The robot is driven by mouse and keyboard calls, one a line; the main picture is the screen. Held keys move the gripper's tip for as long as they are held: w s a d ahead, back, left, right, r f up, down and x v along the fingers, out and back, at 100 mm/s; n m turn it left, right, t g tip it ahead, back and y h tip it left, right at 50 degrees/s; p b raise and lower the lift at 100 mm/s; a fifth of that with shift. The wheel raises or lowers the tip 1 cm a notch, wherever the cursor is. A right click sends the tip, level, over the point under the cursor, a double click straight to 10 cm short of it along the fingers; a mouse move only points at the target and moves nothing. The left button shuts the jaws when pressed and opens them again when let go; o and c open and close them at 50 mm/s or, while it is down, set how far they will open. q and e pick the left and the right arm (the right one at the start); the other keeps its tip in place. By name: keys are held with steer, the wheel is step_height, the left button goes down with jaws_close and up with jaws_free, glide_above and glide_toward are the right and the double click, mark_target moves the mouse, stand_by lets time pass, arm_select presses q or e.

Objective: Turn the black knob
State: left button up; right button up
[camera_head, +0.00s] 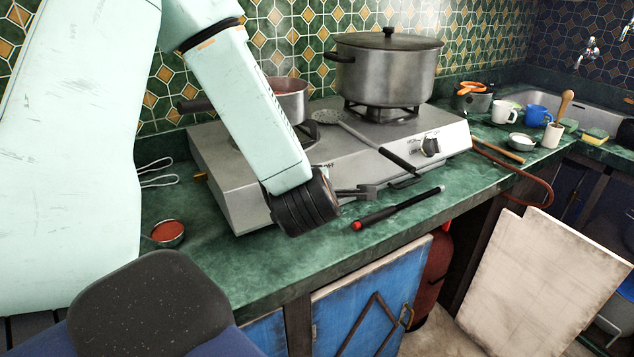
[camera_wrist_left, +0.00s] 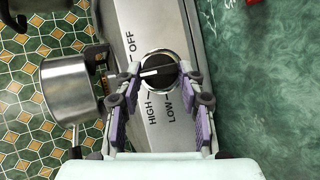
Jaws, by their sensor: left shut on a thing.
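A round black knob (camera_wrist_left: 158,71) sits on the hotplate's (camera_head: 240,199) steel front panel, with OFF, HIGH and LOW printed around it. Its white mark points left in the left wrist view, between OFF and HIGH. My left gripper (camera_head: 356,192) is at the front panel, its purple-padded fingers on either side of this knob and shut on it. In the head view my gripper and wrist hide this knob. A second black knob (camera_head: 430,147) shows farther right on the panel. My right gripper is not in view.
A large lidded pot (camera_head: 388,72) and a smaller pan (camera_head: 285,100) stand on the burners. A skimmer (camera_head: 365,135) lies across the hotplate, its handle over the front edge. A black-and-red lighter (camera_head: 398,208) lies on the green counter (camera_head: 250,270) in front.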

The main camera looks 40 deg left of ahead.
arm_select(q)
steer(key=o, duration=1.1)
steer(key=shift+f, duration=0.1)
steer(key=shift+o, duration=0.2)
